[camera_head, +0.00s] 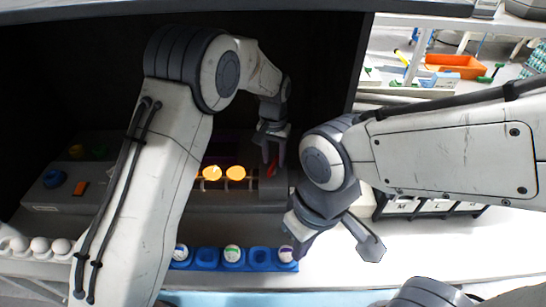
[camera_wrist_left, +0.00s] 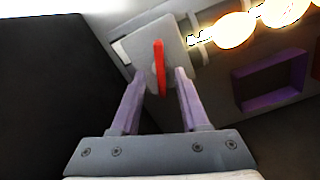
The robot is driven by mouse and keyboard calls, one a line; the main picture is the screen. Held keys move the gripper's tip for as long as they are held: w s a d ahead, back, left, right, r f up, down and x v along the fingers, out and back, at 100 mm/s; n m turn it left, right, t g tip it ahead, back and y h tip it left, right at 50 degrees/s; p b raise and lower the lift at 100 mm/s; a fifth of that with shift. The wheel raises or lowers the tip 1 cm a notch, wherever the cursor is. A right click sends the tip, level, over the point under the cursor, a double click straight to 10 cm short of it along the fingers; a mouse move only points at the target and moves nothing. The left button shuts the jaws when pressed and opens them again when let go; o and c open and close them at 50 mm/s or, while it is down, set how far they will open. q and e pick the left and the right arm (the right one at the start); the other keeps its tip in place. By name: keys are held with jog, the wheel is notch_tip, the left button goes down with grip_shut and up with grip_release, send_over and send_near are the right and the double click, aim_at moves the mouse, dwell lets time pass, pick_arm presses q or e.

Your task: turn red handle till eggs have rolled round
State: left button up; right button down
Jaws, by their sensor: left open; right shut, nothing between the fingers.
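The red handle (camera_head: 271,170) is a slim upright bar on a grey plate at the right end of the dark machine (camera_head: 45,205). It also shows in the left wrist view (camera_wrist_left: 160,66). My left gripper (camera_head: 273,152) is open, with one finger on each side of the handle and gaps between. Two eggs (camera_head: 223,173) glow orange on the machine, left of the handle; they look bright in the left wrist view (camera_wrist_left: 236,30). My right gripper (camera_head: 366,243) is shut and empty, low and right of the machine.
A blue tray (camera_head: 208,258) with several marked eggs and empty cups lies in front of the machine. White eggs (camera_head: 38,245) sit at far left. Labelled dark bins (camera_head: 435,207) stand behind my right arm. An orange tray (camera_head: 455,66) is at back right. White table is clear at front right.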

pick_arm(q)
jog(key=shift+f, duration=0.65)
grip_shut()
